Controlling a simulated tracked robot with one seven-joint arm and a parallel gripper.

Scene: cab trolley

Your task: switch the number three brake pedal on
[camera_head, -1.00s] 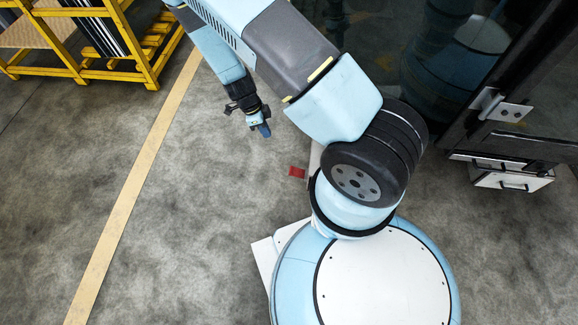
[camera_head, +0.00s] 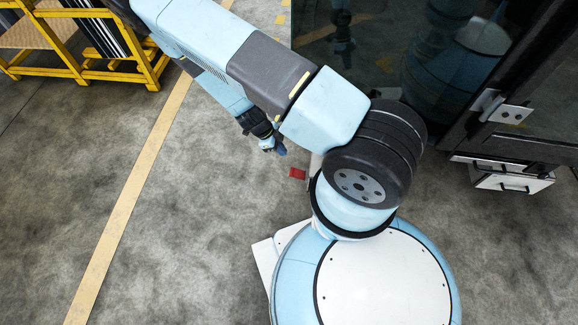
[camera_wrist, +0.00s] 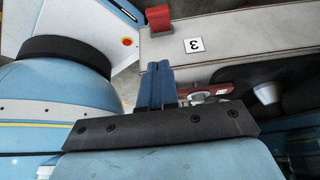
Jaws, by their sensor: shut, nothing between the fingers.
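A red pedal (camera_wrist: 159,18) shows at the top of the wrist view, at the end of a pale panel. A white label with the number 3 (camera_wrist: 194,45) lies on that panel, to the right of the pedal. In the head view a small red pedal (camera_head: 297,173) shows low beside my base. My gripper (camera_wrist: 158,72) has its blue fingers together and empty, pointing towards the red pedal. A gap seems to remain between them. In the head view my gripper (camera_head: 279,150) is a little above and left of the red pedal.
A second red part (camera_wrist: 205,91) with a small white label shows right of my fingers, partly hidden. A dark glass cab (camera_head: 385,60) stands close on the right. A yellow rack (camera_head: 90,45) is at the far left. The grey floor (camera_head: 200,220) on the left is clear.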

